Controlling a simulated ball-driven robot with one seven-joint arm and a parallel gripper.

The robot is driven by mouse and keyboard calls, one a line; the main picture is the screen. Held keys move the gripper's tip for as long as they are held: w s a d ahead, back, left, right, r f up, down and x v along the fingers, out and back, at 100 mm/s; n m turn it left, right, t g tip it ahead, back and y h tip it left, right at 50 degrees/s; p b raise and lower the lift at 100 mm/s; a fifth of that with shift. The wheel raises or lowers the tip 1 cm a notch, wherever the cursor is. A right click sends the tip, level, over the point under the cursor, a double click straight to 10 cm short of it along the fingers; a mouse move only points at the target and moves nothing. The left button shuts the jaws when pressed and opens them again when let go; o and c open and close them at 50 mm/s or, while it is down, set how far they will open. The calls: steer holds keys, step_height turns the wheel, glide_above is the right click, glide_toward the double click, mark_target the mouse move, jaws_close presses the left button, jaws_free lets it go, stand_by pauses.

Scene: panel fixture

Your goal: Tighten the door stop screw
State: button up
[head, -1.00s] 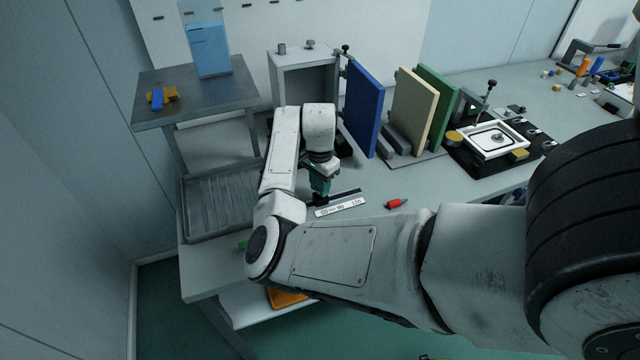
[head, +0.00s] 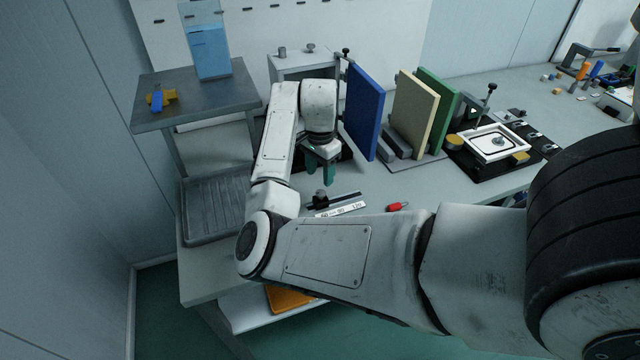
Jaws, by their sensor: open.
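A small black knob (head: 320,197), which looks like the door stop screw, stands upright at the left end of a dark slotted rail (head: 346,196). A white scale strip (head: 341,210) with printed numbers lies in front of the rail. The blue door (head: 364,112) stands open on the grey cabinet (head: 300,66). My gripper (head: 321,174) has teal fingers pointing down, spread apart and empty. It is above and behind the knob, apart from it. My arm hides much of the cabinet's inside. I cannot tell how tight the screw is.
A red piece (head: 398,206) lies right of the scale. Cream (head: 415,112) and green (head: 438,98) panels stand in a rack right of the door. A grey tray (head: 214,206) is at left. A raised shelf (head: 190,100) holds a blue container (head: 209,50).

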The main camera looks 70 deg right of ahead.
steer(key=shift+r, duration=2.2)
steer(key=shift+s, duration=0.1)
steer(key=s+a+f+n+h, duration=0.1)
steer(key=a+f+n, duration=0.2)
steer(key=a+n, duration=0.1)
steer(key=s+a+f+n+h, duration=0.1)
steer(key=a+f+n, duration=0.2)
steer(key=a+n, duration=0.1)
steer(key=s+a+f+n+h, duration=0.1)
steer(key=a+f+n+h, duration=0.1)
steer(key=a+n, duration=0.2)
steer(key=shift+s+f+n+t, duration=0.3)
steer(key=shift+f+n, duration=0.1)
steer(key=shift+n, duration=0.4)
steer(key=s+a+f+n+y, duration=0.2)
steer(key=s+a+f+n, duration=0.1)
steer(key=a, duration=0.7)
steer(key=s+a+f+n+y, duration=0.1)
steer(key=s+a+f+n, duration=0.2)
steer(key=a, duration=0.6)
steer(key=s+n, duration=0.2)
steer(key=shift+s+a+n+y, duration=0.25)
steer(key=shift+a+n+y, duration=0.15)
steer(key=shift+d, duration=0.15)
